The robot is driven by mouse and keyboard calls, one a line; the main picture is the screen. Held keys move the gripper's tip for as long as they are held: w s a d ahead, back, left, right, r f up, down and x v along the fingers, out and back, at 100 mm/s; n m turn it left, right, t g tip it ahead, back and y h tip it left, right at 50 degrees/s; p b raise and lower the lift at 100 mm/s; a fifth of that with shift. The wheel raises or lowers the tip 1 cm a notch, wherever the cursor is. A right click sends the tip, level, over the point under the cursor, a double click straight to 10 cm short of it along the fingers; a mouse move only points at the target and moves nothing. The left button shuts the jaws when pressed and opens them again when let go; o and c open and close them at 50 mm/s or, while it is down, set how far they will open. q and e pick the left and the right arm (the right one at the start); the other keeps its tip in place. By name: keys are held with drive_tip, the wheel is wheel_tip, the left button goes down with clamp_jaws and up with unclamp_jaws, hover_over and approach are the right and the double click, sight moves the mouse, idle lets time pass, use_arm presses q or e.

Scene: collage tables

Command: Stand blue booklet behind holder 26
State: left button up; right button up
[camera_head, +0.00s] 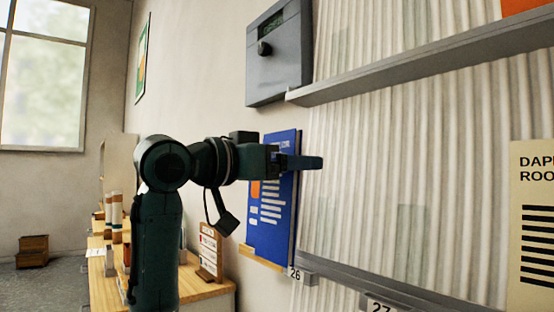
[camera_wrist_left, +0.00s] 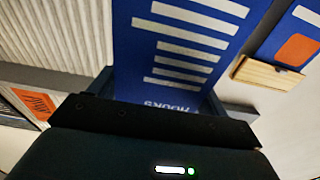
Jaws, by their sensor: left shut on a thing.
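A blue booklet (camera_head: 284,205) with white lines hangs upright near the wall, above the label for holder 26 (camera_head: 295,273). My left gripper (camera_head: 303,162) is shut on its upper part. The held booklet (camera_wrist_left: 180,45) fills the middle of the left wrist view, its printing upside down there. A second blue sheet with an orange square (camera_wrist_left: 296,48) sits on a wooden ledge (camera_wrist_left: 265,76) in that view. In the head view the two blue sheets overlap, and I cannot tell how far apart they are. My right gripper is not in view.
A grey rail runs right from 26 to holder 27 (camera_head: 381,307). A cream booklet (camera_head: 532,225) stands at the right. A grey shelf (camera_head: 430,68) and a dark wall box (camera_head: 279,52) are above. A wooden table (camera_head: 205,290) is below left.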

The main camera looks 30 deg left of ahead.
use_arm(q)
drive_tip(key=shift+f+p+x, duration=0.15)
drive_tip(key=shift+p+x, duration=0.25)
drive_tip(key=shift+x, duration=1.3)
drive_tip(key=shift+f+p+x, duration=0.15)
drive_tip(key=shift+p+x, duration=0.25)
drive_tip(key=shift+x, duration=1.35)
drive_tip(key=shift+f+p+x, duration=0.15)
drive_tip(key=shift+p+x, duration=0.25)
drive_tip(key=shift+x, duration=1.3)
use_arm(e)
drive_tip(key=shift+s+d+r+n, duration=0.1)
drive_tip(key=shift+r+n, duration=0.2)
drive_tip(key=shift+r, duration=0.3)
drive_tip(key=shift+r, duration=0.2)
use_arm(q)
drive_tip(key=shift+s+f, duration=0.1)
drive_tip(key=shift+f, duration=0.05)
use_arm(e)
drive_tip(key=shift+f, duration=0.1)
use_arm(q)
drive_tip(key=shift+f, duration=0.4)
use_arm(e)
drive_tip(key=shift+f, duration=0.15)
use_arm(q)
drive_tip(key=shift+f, duration=0.1)
